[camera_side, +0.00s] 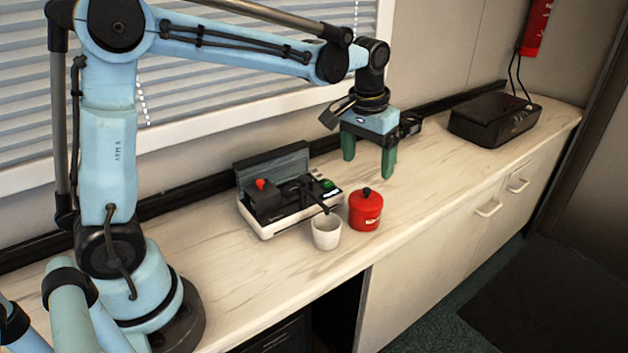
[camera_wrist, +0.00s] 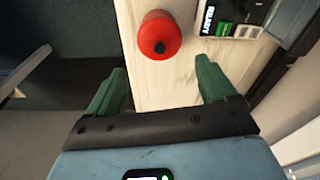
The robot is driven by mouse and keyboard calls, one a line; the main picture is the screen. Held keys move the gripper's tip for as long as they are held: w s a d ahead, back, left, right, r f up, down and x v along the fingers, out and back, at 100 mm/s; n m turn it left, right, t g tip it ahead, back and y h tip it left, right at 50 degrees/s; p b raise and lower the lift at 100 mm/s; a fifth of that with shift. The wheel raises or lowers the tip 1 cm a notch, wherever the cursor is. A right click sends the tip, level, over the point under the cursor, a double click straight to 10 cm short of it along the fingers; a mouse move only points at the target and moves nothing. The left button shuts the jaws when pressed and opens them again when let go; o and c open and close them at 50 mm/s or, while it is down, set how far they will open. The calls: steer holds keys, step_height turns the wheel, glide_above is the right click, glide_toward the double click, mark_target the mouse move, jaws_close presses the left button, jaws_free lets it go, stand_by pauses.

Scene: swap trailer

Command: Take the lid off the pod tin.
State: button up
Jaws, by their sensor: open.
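The pod tin (camera_side: 365,214) is a red round tin standing upright on the counter. Its red lid (camera_side: 366,197) with a black knob is on top. In the wrist view the lid (camera_wrist: 160,36) shows from above, ahead of the fingers. My gripper (camera_side: 368,165) is open and empty, above the counter and above the tin's level. Its green fingers point down, apart from the tin. In the wrist view my gripper (camera_wrist: 158,88) has its fingers wide apart, with bare counter between them.
A white cup (camera_side: 327,232) stands just left of the tin. Behind it is a black and white machine (camera_side: 285,190) with a raised panel. A black box (camera_side: 495,118) sits at the far right. The counter between the tin and box is clear.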

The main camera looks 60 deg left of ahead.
mark_target(367, 190)
steer(key=shift+w+f, duration=0.2)
steer(key=shift+f, duration=1.75)
steer(key=shift+w+f, duration=0.2)
steer(key=shift+f, duration=1.75)
steer(key=c, duration=1.2)
